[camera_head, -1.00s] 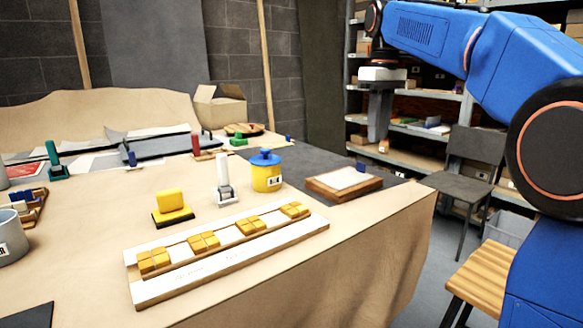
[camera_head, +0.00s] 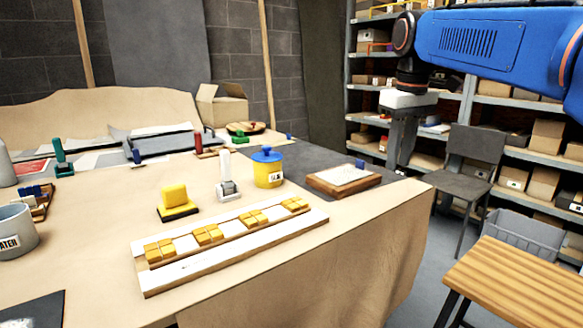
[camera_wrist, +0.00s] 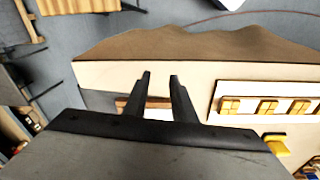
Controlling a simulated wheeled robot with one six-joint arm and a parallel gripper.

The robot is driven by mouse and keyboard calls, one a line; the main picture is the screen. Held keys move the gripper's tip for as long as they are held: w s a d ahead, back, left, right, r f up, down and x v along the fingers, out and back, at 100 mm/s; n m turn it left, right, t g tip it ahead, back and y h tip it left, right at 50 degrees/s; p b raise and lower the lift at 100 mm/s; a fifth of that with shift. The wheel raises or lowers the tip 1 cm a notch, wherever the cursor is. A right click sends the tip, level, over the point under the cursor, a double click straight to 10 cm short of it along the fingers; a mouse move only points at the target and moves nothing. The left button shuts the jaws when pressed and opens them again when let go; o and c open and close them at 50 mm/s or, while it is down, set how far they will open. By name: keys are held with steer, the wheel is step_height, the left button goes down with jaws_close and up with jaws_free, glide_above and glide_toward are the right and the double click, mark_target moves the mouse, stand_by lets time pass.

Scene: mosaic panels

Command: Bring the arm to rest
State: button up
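My blue arm (camera_head: 480,45) reaches in from the right of the head view, with its upper link close to level. My gripper (camera_head: 402,164) hangs downward past the right end of the table, in front of the shelves. In the wrist view my gripper (camera_wrist: 160,76) shows two dark fingers apart with nothing held between them. Beyond the fingers lie the pale tabletop and part of a wood-framed board (camera_wrist: 130,104), well away from the tips. The rest of that board is hidden behind the fingers and palm.
The cloth-covered table (camera_head: 300,270) bears a tile rail (camera_head: 240,262) with yellow tiles, a yellow block (camera_head: 175,197), a yellow jar (camera_head: 268,178) and the framed board (camera_head: 343,187). A chair (camera_head: 470,165), wooden bench (camera_head: 515,285) and shelves (camera_head: 485,115) stand to the right.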

steer(key=s+d+f+m+t, duration=0.1)
steer(key=s+d+f+m, duration=0.1)
steer(key=s+f, duration=1)
steer(key=s+d+f+m+t, duration=0.2)
steer(key=s+f+m, duration=0.1)
steer(key=s+f, duration=1)
step_height(320, 180, down, 3)
steer(key=shift+s+d+r+t, duration=0.15)
steer(key=shift+d+t, duration=0.1)
steer(key=shift+t, duration=0.05)
